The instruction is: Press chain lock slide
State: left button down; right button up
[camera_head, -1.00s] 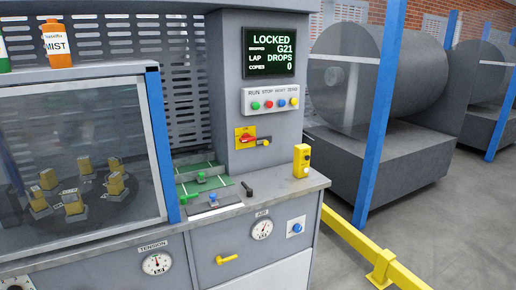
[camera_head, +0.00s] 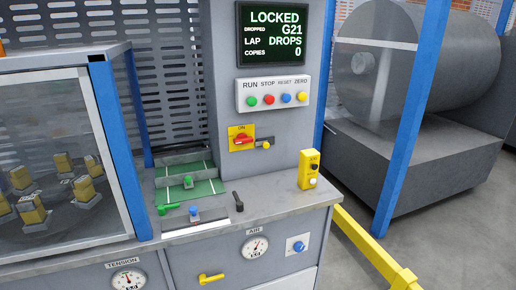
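No part carries a readable chain lock slide label, so I cannot tell for sure which one it is. On the counter, a metal plate holds a blue knob (camera_head: 194,211), with a green piece (camera_head: 168,208) at its left. A dark lever (camera_head: 238,202) stands to the right of the plate. Behind it, a green bed (camera_head: 205,188) with white lines bears a green knob (camera_head: 188,181). The screen (camera_head: 273,40) reads LOCKED, DROPPED G21, LAP DROPS, COPIES 0. Neither of my grippers is in view.
A button panel (camera_head: 275,92) and a red rotary switch (camera_head: 243,139) are on the column. A yellow two-button box (camera_head: 309,169) stands on the counter's right. A glazed guard (camera_head: 55,165) is at left. A blue post (camera_head: 400,130) and yellow rail (camera_head: 362,243) stand at right.

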aim_at(266, 144)
jog(key=i+l+u, duration=0.25)
jog(key=i+l, duration=0.2)
jog(key=l, duration=0.2)
jog(key=i+l+u, duration=0.15)
jog(key=l, duration=0.2)
jog(key=i+l+u, duration=0.1)
jog(key=l, duration=0.25)
jog(key=i+l+u, duration=0.15)
jog(key=i+l, duration=0.15)
jog(key=l, duration=0.1)
